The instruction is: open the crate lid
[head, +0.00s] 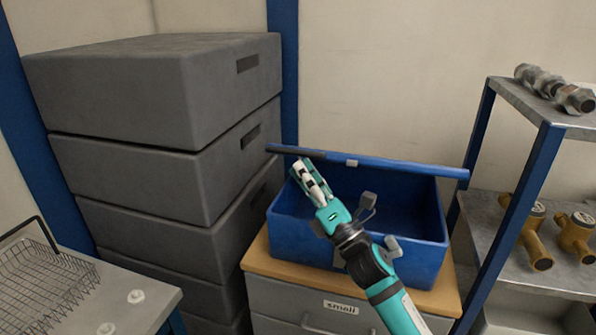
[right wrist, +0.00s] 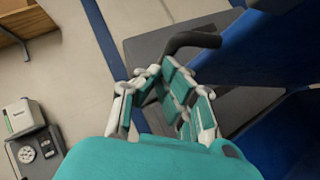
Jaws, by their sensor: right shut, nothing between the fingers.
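The blue crate (head: 400,252) stands on a wood-topped cabinet, with its dark interior showing. Its lid (head: 410,167) is raised; its near edge spans above the crate, with a small light catch at mid-length. A dark bar sits at the lid's left end. My right gripper (head: 306,178) is shut and empty, at the left part of the crate, just under the lid's edge. In the right wrist view the fingers (right wrist: 165,88) are close to a dark curved bar (right wrist: 195,42), with blue surfaces at right; I cannot tell whether they touch it. My left gripper is not in view.
Grey stacked boxes (head: 150,90) stand close at the left of the crate. A metal shelf with blue posts (head: 535,175) holds brass meters and fittings at right. A wire basket (head: 40,285) sits on a table at lower left. The cabinet (head: 285,298) has a drawer labelled "small".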

